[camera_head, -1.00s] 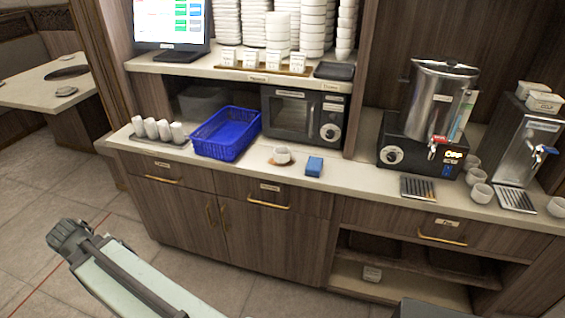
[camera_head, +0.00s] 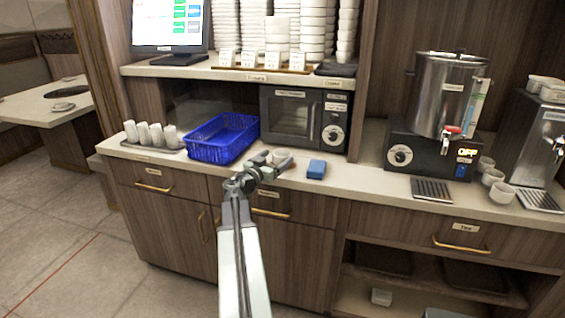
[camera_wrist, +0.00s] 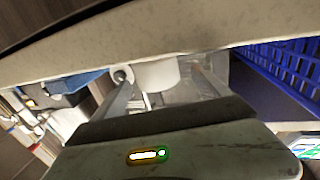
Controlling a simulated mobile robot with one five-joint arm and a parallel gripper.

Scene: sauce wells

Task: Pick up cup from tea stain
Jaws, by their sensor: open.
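The white cup (camera_head: 283,156) stands on the counter between the blue basket and the blue sponge, partly hidden by my gripper (camera_head: 268,162) in the head view. In the wrist view the cup (camera_wrist: 156,74) shows between the two fingers of my gripper (camera_wrist: 163,80). My gripper is open, with its fingers at the cup; I cannot tell whether either finger touches it. The tea stain under the cup is mostly hidden in both views.
A blue sponge (camera_head: 316,169) lies just right of the cup. A blue basket (camera_head: 222,138) is to the left, and several white cups (camera_head: 157,134) stand beyond it. A microwave (camera_head: 305,118) is behind. A tea urn (camera_head: 446,95) stands at right.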

